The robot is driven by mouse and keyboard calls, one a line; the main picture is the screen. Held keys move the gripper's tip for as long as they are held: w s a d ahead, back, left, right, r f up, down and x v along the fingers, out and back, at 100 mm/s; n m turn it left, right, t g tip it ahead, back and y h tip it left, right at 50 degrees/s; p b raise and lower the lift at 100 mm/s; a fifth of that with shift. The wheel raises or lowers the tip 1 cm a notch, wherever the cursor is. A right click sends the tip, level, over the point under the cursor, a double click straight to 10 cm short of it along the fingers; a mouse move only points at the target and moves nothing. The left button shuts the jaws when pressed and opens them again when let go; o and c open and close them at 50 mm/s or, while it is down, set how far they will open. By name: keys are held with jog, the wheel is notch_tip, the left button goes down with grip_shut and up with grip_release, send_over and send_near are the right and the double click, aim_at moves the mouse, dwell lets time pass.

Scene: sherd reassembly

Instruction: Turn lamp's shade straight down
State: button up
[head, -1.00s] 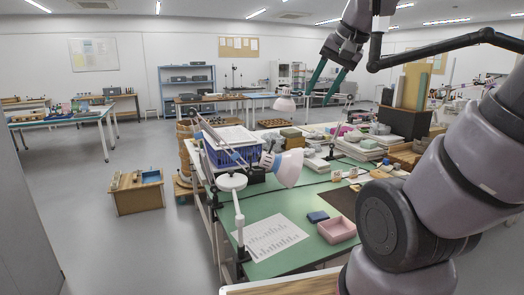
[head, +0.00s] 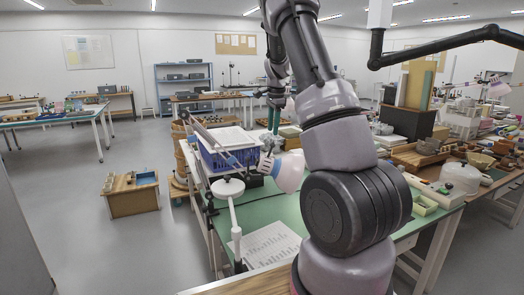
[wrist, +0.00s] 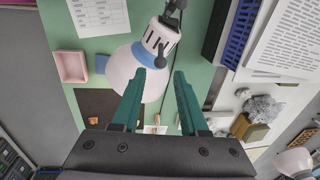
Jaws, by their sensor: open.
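The lamp's pale shade (head: 287,172) hangs tilted over the green table in the head view, its wide end toward the lower right. My arm hides part of that end. My gripper (wrist: 160,73) is open and empty, green fingers apart. The left fingertip overlaps the shade's edge in the picture; I cannot tell if they touch. In the head view my gripper (head: 274,118) points down behind the shade.
A round white lamp head (head: 228,187) on a post stands at the table's left edge, by a printed sheet (head: 268,244). A blue crate (head: 222,157) with papers is behind. The wrist view shows a pink tray (wrist: 72,66) and a second lamp shade (wrist: 293,161).

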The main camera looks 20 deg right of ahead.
aim_at(271, 150)
jog(key=f, duration=0.3)
jog(key=w+f, duration=0.1)
jog(key=f, duration=0.7)
jog(key=shift+w+a, duration=0.1)
jog(key=shift+w, duration=0.2)
jog(key=shift+r, duration=0.1)
grip_shut()
dwell(0.8)
